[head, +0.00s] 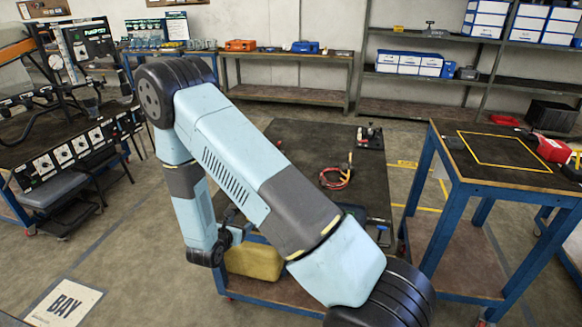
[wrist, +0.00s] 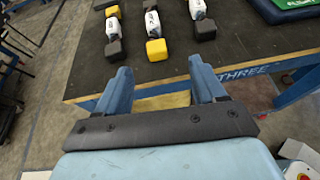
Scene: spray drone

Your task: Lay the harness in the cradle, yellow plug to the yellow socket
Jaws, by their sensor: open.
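My gripper (wrist: 160,68) is open and empty, its two blue fingers pointing at the near edge of a dark-topped bench (wrist: 240,52). Beyond the fingertips lie short white-bodied pieces: a middle one (wrist: 152,25) with a yellow block (wrist: 156,50) at its near end, a left one with a black near end (wrist: 114,48), and a right one with a black near end (wrist: 204,28). In the head view a red-and-yellow coiled cable (head: 335,178) lies on the bench, perhaps the harness. I cannot make out the cradle or its yellow socket for sure.
A small dark device with red parts (head: 370,137) stands at the bench's far end. A blue-framed table (head: 500,175) with a yellow outline is at right. A yellow bin (head: 253,263) sits low under the bench. My arm hides much of the bench's left side.

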